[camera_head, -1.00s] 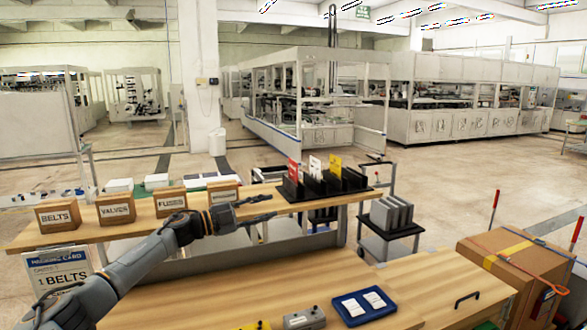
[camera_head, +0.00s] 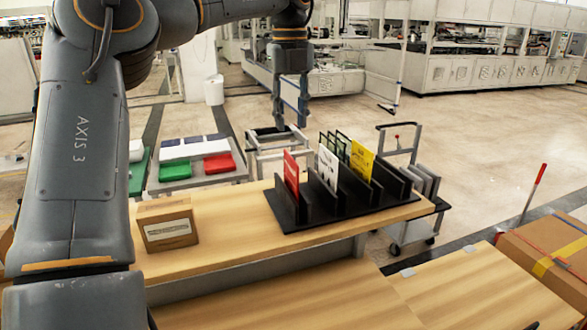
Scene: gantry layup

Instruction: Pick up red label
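The red label (camera_head: 291,174) stands upright at the left end of the black slotted rack (camera_head: 285,214) on the wooden shelf. A white card (camera_head: 327,171), green-edged cards and a yellow card (camera_head: 362,160) stand in slots to its right. My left gripper (camera_head: 290,124) points down, above the red label in the picture and apart from it. Its two fingers are spread with a gap between them and nothing held. My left arm covers the left side of the view. My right gripper is not in view.
A cardboard box with a blurred label (camera_head: 168,223) sits on the shelf (camera_head: 225,245) left of the rack. A trolley with red and green bins (camera_head: 219,167) stands behind. A large carton (camera_head: 545,255) is at the right. The shelf between box and rack is clear.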

